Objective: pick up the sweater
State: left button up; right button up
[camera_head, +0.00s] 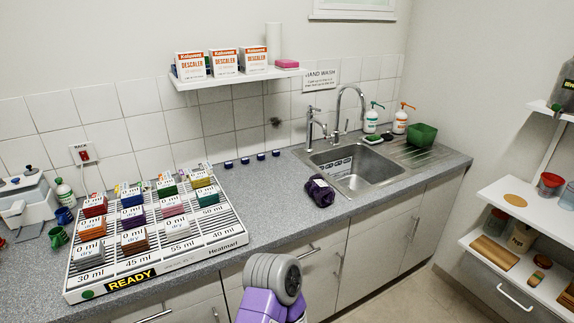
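A dark purple bundle with a small pale patch, which looks like the folded sweater (320,191), lies on the speckled grey counter just left of the sink, near the front edge. Nothing holds it. A purple and grey link of one of my arms shows at the bottom middle, below and in front of the counter, apart from the bundle. Neither of my grippers shows in this view.
A white ribbed rack (222,235) with several labelled coloured blocks fills the left counter. The sink (360,170) and its taps stand to the right. Several small blue caps (244,161) line the back. Clear counter lies between rack and bundle.

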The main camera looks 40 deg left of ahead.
aim_at(317, 188)
jog(key=u, duration=0.65)
jog(key=i, duration=1.2)
jog(key=u, duration=0.5)
